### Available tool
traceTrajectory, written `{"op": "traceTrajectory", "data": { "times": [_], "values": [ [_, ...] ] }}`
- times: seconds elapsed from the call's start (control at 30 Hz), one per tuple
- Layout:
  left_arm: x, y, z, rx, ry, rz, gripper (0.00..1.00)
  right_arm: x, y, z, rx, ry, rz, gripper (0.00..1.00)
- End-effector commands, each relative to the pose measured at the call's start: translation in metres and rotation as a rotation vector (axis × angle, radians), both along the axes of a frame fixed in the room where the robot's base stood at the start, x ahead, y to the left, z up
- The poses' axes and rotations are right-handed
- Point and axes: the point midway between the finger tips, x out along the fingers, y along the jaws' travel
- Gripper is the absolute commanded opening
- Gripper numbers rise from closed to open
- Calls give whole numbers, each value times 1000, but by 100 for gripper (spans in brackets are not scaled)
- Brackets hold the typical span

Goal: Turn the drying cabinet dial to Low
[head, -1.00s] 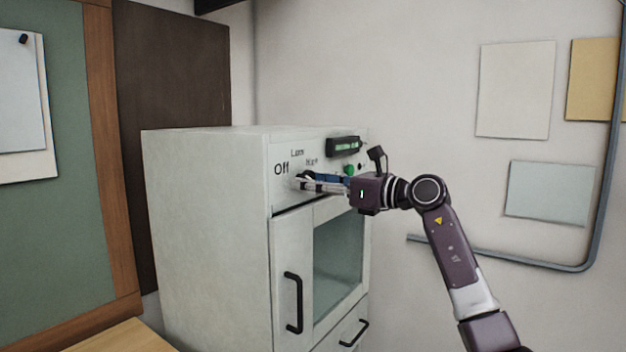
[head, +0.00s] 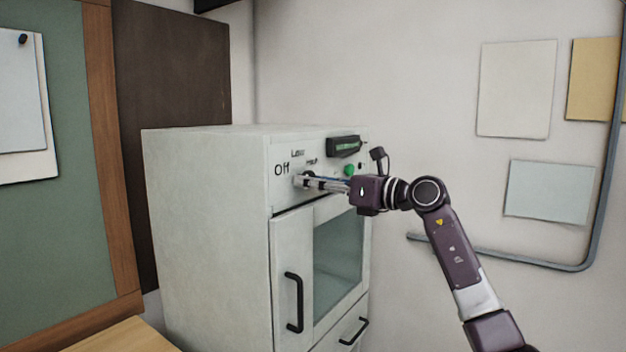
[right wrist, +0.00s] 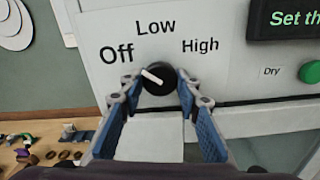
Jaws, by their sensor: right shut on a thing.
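The drying cabinet (head: 205,220) is a pale box with its control panel at the top front. Its dial (right wrist: 158,81) is a black round knob with a white pointer, below the printed words Off, Low and High. The pointer slants up and left, toward Off. My right gripper (right wrist: 156,92) is shut on the dial, one blue-padded finger on each side. In the head view the right gripper (head: 304,181) reaches the panel from the right, and its fingertips hide most of the dial. My left gripper is not in view.
A green button (right wrist: 311,72) and a dark display (right wrist: 284,20) sit right of the dial. The cabinet door has a black handle (head: 293,302) and a glass pane. A wooden surface with small parts (right wrist: 40,150) lies below in the wrist view.

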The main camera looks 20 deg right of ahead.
Motion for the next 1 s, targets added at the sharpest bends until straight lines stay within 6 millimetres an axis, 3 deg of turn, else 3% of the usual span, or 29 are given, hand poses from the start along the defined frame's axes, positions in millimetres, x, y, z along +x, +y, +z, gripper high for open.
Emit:
{"op": "traceTrajectory", "data": {
  "times": [1.0],
  "values": [
    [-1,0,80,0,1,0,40,-1,0,4,648,506,-1,6]
  ]
}}
